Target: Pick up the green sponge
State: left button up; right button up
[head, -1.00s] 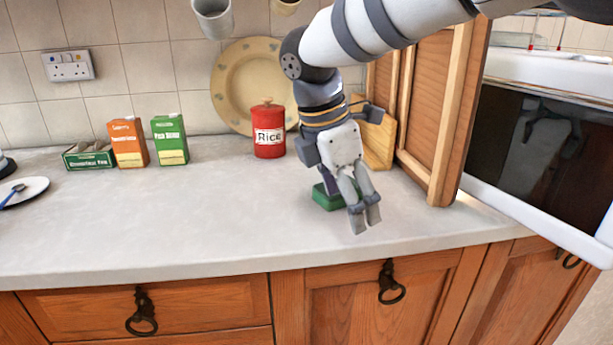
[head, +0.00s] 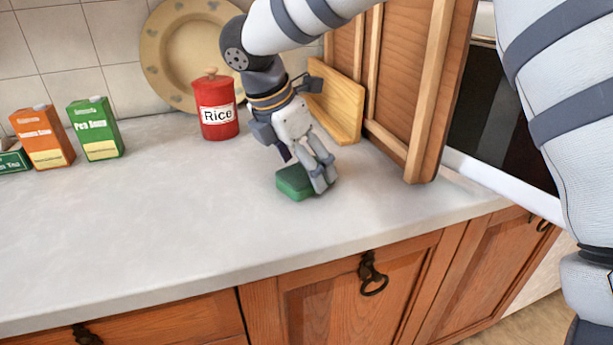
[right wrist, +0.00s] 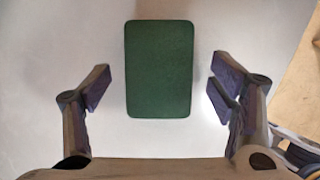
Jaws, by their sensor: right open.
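The green sponge (head: 293,184) lies flat on the grey worktop in the head view, near the rice tin. My right gripper (head: 322,178) reaches down over its right side and hides part of it. In the right wrist view the sponge (right wrist: 160,68) is a dark green upright rectangle between the two spread fingers of my right gripper (right wrist: 160,86). There is a clear gap on each side, and the gripper is open and empty. My left gripper is not in view.
A red rice tin (head: 217,108) and a yellow plate (head: 185,50) stand behind. A wooden board (head: 338,108) leans near an open cabinet door (head: 420,100) on the right. Green and orange cartons (head: 95,128) stand left. The worktop (head: 150,230) in front is clear.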

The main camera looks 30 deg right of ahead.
jog(key=shift+d+f, duration=0.1)
jog(key=shift+f, duration=0.25)
jog(key=shift+f, duration=0.25)
dwell(0.3)
jog(key=c, duration=0.9)
